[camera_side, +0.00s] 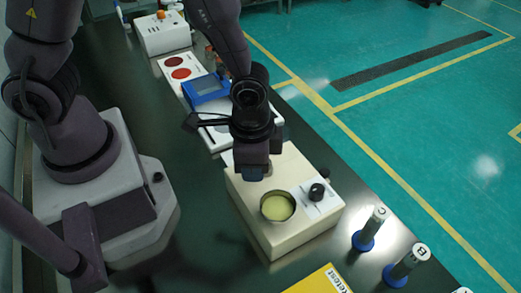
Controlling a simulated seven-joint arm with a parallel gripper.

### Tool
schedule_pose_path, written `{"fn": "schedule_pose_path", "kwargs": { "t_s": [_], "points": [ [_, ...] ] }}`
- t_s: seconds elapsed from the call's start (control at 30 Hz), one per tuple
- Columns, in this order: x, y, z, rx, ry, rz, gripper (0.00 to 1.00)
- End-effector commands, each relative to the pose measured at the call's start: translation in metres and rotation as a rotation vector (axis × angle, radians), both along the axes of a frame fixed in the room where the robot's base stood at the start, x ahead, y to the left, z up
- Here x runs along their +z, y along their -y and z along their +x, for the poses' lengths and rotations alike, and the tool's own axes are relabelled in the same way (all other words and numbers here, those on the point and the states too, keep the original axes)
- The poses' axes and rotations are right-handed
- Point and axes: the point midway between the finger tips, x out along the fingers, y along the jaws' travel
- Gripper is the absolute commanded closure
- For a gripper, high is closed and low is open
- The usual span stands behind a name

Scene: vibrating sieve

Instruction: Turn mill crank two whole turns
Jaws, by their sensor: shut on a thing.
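My gripper (253,173) points down over the back left part of a cream box-shaped machine (296,228). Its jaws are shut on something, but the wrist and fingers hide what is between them. No mill crank can be made out in this view. A round metal cup (277,206) with pale yellow contents is set in the top of the machine, just in front of my gripper. A black knob (317,192) stands on a white plate to the right of the cup.
Two cylinders with blue bases, marked C (371,229) and B (407,265), stand at the right. A yellow Retest card (322,281) lies in front. Behind my gripper are a blue-framed device (205,88), a panel with red discs (178,68) and a white box (164,34).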

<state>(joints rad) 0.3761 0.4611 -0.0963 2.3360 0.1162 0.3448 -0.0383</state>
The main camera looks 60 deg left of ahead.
Motion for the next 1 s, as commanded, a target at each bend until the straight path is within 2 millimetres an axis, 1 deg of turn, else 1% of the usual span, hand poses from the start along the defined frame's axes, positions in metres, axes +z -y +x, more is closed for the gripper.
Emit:
{"fn": "schedule_pose_path", "kwargs": {
  "t_s": [0.03,0.13,0.57,0.9,1.0],
  "points": [
    [-0.003,-0.012,-0.003,0.024,-0.016,0.015,0.91],
    [-0.003,-0.017,-0.004,0.024,-0.015,0.014,0.91],
    [-0.003,-0.02,-0.004,0.024,-0.014,0.014,0.92],
    [-0.003,-0.034,0.001,0.02,-0.011,0.011,0.92],
    [-0.002,-0.035,0.001,0.017,-0.011,0.01,0.92]
  ]
}}
